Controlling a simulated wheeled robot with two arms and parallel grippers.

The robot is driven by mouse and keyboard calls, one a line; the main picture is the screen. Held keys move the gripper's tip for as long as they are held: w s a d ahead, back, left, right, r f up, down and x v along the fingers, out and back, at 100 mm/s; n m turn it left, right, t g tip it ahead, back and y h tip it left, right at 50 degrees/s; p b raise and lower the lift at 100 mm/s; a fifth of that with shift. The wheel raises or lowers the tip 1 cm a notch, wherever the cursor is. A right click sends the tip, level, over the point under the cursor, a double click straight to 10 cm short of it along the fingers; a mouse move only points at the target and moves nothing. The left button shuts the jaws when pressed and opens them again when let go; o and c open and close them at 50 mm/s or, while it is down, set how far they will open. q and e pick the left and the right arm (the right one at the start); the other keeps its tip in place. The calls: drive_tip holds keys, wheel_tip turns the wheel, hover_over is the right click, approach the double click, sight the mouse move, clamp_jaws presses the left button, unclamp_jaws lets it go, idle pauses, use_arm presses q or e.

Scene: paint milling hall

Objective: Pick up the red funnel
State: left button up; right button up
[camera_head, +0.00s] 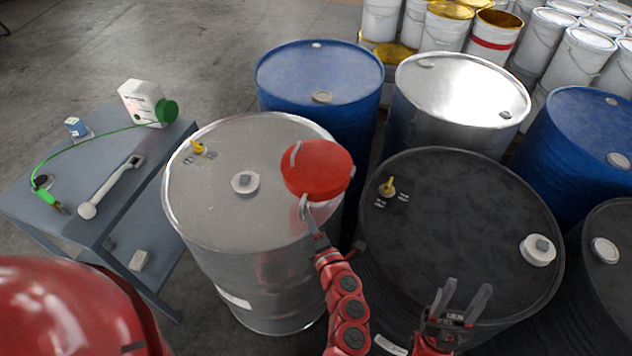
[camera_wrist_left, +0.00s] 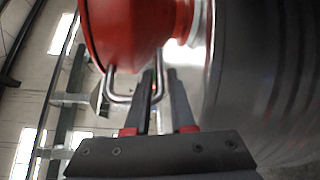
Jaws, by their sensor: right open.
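The red funnel (camera_head: 318,170), with a round red top, appears over the right part of the silver drum's top (camera_head: 225,205). In the left wrist view the funnel's red body (camera_wrist_left: 130,30) fills the top, with a silver collar at its right. A bent metal handle (camera_wrist_left: 118,98) sticks out toward my left gripper (camera_wrist_left: 160,80). The fingers are at this handle, one leg of it seeming to lie between them; whether they grip it is unclear. In the head view the left gripper (camera_head: 308,212) is just below the funnel. My right gripper (camera_head: 464,298) is open and empty over the black drum (camera_head: 460,220).
Blue drums (camera_head: 318,75) and another silver drum (camera_head: 462,88) stand close behind. A grey table (camera_head: 130,190) at left bears a white jug (camera_head: 140,98), a wrench-like tool (camera_head: 110,188) and a green hose. Free floor lies at the upper left.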

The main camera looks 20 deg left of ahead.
use_arm(q)
clamp_jaws()
idle(1.4)
